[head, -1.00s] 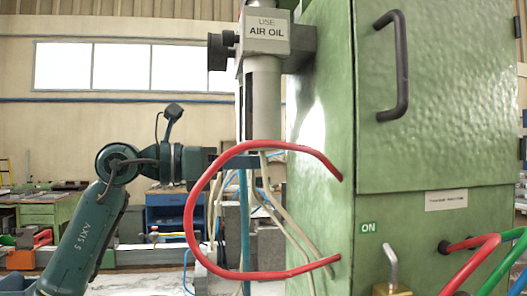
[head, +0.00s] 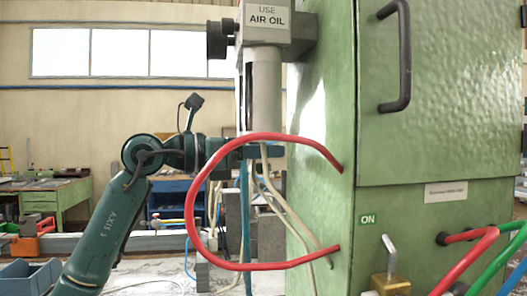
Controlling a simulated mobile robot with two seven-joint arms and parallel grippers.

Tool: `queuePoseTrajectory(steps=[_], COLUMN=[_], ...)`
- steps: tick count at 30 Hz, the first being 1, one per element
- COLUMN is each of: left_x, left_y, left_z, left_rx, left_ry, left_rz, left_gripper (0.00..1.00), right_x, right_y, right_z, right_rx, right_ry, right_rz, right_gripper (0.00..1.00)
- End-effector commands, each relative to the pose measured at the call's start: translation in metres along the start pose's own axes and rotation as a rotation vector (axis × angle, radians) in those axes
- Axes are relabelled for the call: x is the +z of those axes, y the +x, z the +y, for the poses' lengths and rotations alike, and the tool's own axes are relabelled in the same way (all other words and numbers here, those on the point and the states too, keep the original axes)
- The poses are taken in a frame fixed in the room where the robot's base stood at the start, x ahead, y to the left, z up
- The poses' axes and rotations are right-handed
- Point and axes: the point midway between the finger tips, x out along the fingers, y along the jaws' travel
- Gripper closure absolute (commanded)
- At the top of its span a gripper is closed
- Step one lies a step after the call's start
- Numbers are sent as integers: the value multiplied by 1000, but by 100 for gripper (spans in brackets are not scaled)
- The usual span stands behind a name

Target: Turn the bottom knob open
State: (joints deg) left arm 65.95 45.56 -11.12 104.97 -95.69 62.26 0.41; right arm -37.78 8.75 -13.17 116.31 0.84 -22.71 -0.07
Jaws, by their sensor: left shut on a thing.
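The lubricator unit with the "AIR OIL" label (head: 266,18) hangs on the left side of the green cabinet, with a pale cylindrical bowl (head: 263,95) below it. My left gripper (head: 262,150) is right under the bowl's lower end, behind the red hose. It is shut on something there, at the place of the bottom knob. The knob itself is hidden by the fingers and hose, so its turn position cannot be seen. My right gripper is not in view.
A red hose (head: 193,212) loops in front of my left wrist and joins the green cabinet (head: 325,120). Pale and blue tubes hang below the gripper. A brass valve with a metal lever (head: 391,280) and red and green hoses are at lower right.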

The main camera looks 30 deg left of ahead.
Motion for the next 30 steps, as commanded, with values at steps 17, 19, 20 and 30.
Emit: queuePoseTrajectory(steps=[17,19,20,30], left_x=[2,2,2,4], left_y=[0,0,0,-1], left_z=[-1,-1,-2,-7], left_rx=[-95,-139,-161,-471], left_ry=[-4,-6,-5,-5], left_rz=[2,3,3,7], left_gripper=[98,98,98,98], right_x=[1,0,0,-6], right_y=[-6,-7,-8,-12], right_z=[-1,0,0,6], right_rx=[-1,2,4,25], right_ry=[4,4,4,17], right_rz=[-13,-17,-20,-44], right_gripper=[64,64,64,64])
